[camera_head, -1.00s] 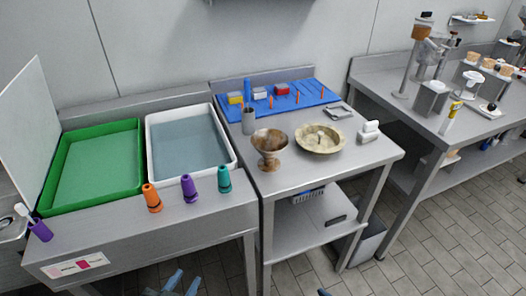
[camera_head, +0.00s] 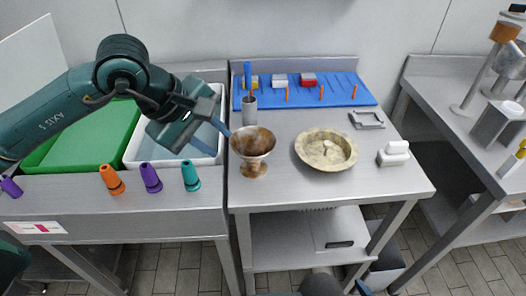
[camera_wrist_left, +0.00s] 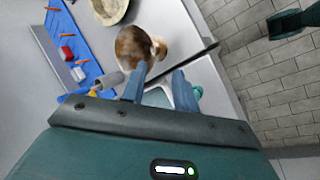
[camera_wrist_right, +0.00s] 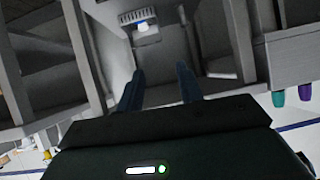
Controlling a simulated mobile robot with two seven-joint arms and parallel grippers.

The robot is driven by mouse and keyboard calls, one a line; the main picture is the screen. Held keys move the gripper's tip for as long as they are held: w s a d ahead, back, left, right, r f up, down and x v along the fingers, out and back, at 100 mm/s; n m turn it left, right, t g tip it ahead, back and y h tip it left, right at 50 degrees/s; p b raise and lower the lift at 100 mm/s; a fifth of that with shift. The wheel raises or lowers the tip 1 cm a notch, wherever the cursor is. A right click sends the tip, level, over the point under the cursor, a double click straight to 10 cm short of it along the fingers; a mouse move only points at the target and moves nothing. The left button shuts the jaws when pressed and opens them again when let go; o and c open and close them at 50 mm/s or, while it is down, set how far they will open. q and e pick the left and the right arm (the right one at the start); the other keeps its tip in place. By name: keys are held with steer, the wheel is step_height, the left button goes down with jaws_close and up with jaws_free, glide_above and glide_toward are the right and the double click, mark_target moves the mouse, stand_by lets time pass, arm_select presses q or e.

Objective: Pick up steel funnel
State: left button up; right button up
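The funnel (camera_head: 253,142) is a brown, rust-stained cup on a narrow stem, standing upright on the steel table. It looks mottled rather than bare steel. In the left wrist view the funnel (camera_wrist_left: 140,45) lies just beyond the fingertips. My left gripper (camera_head: 222,146) is open and empty, reaching in from the left, with its fingers close to the funnel's left side. Whether a fingertip touches it I cannot tell. In the left wrist view a gap shows between the fingers (camera_wrist_left: 160,73). My right gripper (camera_wrist_right: 160,70) is open and empty, low in front of the table's lower shelf.
A stone-like bowl (camera_head: 326,151) stands right of the funnel. A metal cup (camera_head: 250,111) with a blue-handled tool stands behind it. A blue mat (camera_head: 352,94) lies at the back.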

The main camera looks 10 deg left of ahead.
mark_target(235, 151)
arm_select(q)
steer(key=shift+t+y, duration=0.3)
steer(key=shift+y, duration=0.2)
steer(key=shift+w+a+p+x, duration=0.25)
steer(key=shift+p+x, duration=0.15)
steer(key=shift+x, duration=1.7)
steer(key=shift+w+a+p+x, duration=0.1)
steer(key=shift+w+p+x, duration=0.25)
steer(key=shift+x, duration=1.75)
steer(key=shift+w+a+p+x, duration=0.2)
steer(key=shift+p+x, duration=0.25)
steer(key=shift+x, duration=1.65)
steer(key=shift+r, duration=0.2)
jaws_close()
